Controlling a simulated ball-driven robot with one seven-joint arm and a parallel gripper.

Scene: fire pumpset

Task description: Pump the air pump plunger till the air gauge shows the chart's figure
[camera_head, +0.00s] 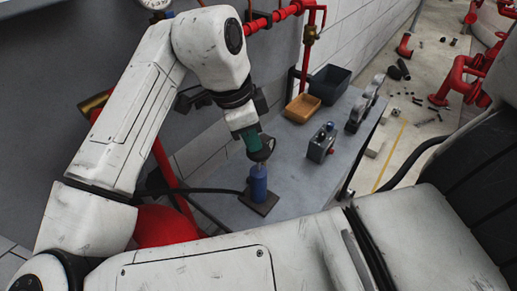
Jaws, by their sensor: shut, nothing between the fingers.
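The air pump is a blue cylinder (258,186) standing upright on a dark base plate (260,204) on the grey bench. A dark round piece (264,150) shows just above the cylinder; I cannot tell whether it is the plunger's handle or another part. My gripper (256,151) points down right over the pump, with a teal section at its end. It is shut with nothing held, and its tips are close to the dark piece; contact is unclear. A round white gauge (154,3) is cut off at the top edge, its reading not legible. No chart is in view.
On the bench (225,207) are a grey device (321,143), an orange tray (302,108), a dark bin (330,84) and round grey parts (362,110). A red pipe (280,15) runs along the wall. A black hose (190,190) lies left of the pump.

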